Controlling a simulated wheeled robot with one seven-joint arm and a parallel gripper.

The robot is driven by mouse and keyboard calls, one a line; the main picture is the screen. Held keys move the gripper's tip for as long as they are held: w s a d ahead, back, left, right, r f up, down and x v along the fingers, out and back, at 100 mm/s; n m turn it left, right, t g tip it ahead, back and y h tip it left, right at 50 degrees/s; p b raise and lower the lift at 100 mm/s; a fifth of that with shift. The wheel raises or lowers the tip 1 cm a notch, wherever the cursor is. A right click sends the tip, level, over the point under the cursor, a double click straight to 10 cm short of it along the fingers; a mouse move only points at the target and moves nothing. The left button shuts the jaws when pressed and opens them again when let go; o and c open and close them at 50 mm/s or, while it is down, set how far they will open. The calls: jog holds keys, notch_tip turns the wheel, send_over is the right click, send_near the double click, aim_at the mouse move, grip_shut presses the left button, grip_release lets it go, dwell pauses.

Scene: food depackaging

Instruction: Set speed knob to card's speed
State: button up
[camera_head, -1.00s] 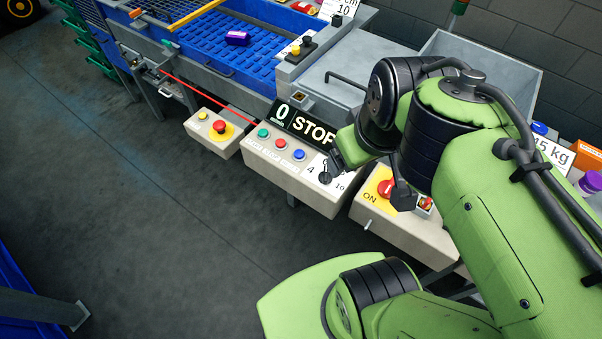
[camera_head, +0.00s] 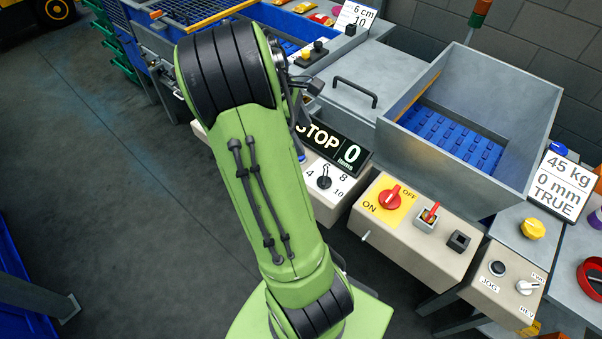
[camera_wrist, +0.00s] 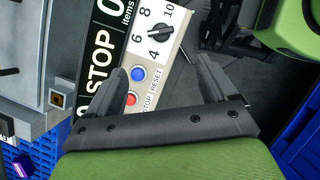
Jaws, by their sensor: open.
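The speed knob (camera_head: 324,182) is a small black knob on a white dial plate marked 4, 6, 8 and 10. It also shows in the wrist view (camera_wrist: 159,34), clear of my fingers; I cannot tell surely which number it points at. A white card (camera_head: 357,18) at the top of the head view has readable lines "6 cm" and "10"; its upper edge is cut off. My gripper (camera_wrist: 164,78) is open and empty in the wrist view, its fingers apart below the dial. In the head view my arm mostly hides it.
The display (camera_head: 336,148) reads STOP and 0 items. Blue (camera_wrist: 138,74) and red (camera_wrist: 130,98) buttons lie near my left finger. Right of the dial is a box with a red ON/OFF switch (camera_head: 390,197). A grey hopper (camera_head: 528,95) stands behind.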

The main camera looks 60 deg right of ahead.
aim_at(325, 176)
jog(key=b+x, duration=0.5)
jog(key=x, duration=1)
jog(key=shift+s+d+f, duration=0.1)
jog(key=shift+s+f, duration=0.15)
jog(key=shift+c, duration=0.4)
jog(key=shift+r, duration=0.1)
jog(key=c, duration=1)
